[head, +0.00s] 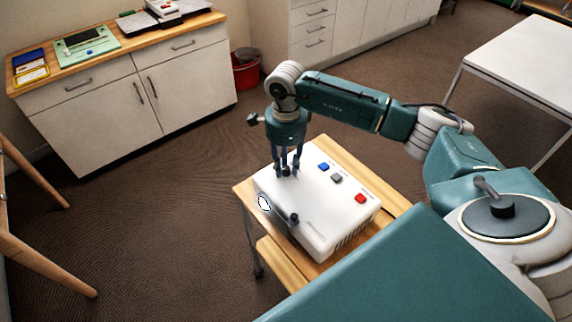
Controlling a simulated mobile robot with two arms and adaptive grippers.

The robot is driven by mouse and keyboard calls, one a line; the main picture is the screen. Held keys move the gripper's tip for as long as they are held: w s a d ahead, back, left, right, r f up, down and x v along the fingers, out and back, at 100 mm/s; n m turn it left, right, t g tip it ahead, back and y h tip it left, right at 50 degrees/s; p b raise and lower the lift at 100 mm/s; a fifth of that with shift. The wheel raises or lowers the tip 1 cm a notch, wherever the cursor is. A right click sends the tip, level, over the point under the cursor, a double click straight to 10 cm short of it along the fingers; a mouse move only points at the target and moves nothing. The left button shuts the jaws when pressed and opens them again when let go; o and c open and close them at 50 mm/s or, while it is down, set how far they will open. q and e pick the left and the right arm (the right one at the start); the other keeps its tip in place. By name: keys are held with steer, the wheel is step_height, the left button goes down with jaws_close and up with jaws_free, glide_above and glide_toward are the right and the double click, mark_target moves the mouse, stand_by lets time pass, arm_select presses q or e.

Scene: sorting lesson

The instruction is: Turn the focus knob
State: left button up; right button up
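A white box-shaped projector (325,208) sits on a small wooden-topped stand. A round pale lens (264,203) shows on its left side. A small black knob (294,218) stands up near its front edge. My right gripper (286,172) points down over the back left part of the projector's top, away from that black knob. Its dark fingertips are at or just above the surface. Something dark shows between them, but I cannot tell whether it is a knob or part of the fingers, nor whether they are closed on it. My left gripper is out of view.
Blue (323,167), grey (336,178) and red (360,198) buttons sit on the projector's top, right of the gripper. The wooden stand (399,203) extends right. A cabinet (185,95) with devices on it, a red bin (246,72) and a white table (525,60) stand farther off.

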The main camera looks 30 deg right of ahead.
mark_target(286, 168)
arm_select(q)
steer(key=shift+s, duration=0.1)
arm_select(e)
steer(key=shift+o, duration=0.5)
steer(key=shift+r, duration=0.1)
step_height(286, 168, up, 12)
stand_by(0.5)
